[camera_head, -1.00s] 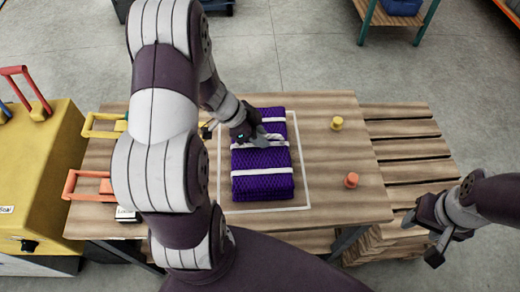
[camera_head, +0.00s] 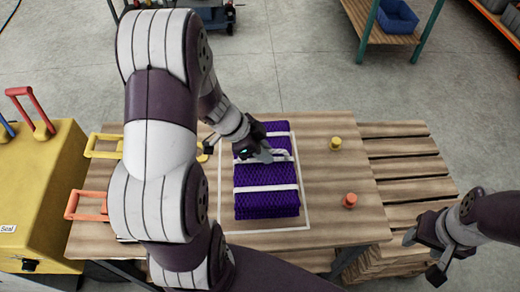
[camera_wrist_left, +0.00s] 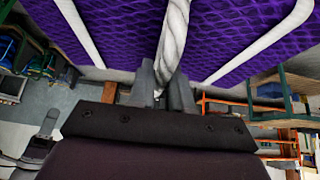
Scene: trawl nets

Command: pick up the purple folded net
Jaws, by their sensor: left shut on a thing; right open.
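The purple folded net (camera_head: 266,202), bound with white bands, is over the wooden table (camera_head: 340,170), inside a white outline. My left gripper (camera_head: 262,155) is at its upper middle, shut on its white rope handle (camera_head: 280,153). In the left wrist view the twisted white rope (camera_wrist_left: 174,40) runs between the fingers (camera_wrist_left: 160,88), with purple mesh (camera_wrist_left: 245,50) behind it. I cannot tell whether the net's underside is clear of the table. My right gripper (camera_head: 422,258) is open and empty, right of the table's front.
A yellow knob (camera_head: 335,144) and an orange knob (camera_head: 349,200) stand right of the net. Yellow (camera_head: 103,146) and orange (camera_head: 86,206) handles lie at the table's left. A yellow box (camera_head: 40,190) is further left, slatted pallets (camera_head: 415,165) are right.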

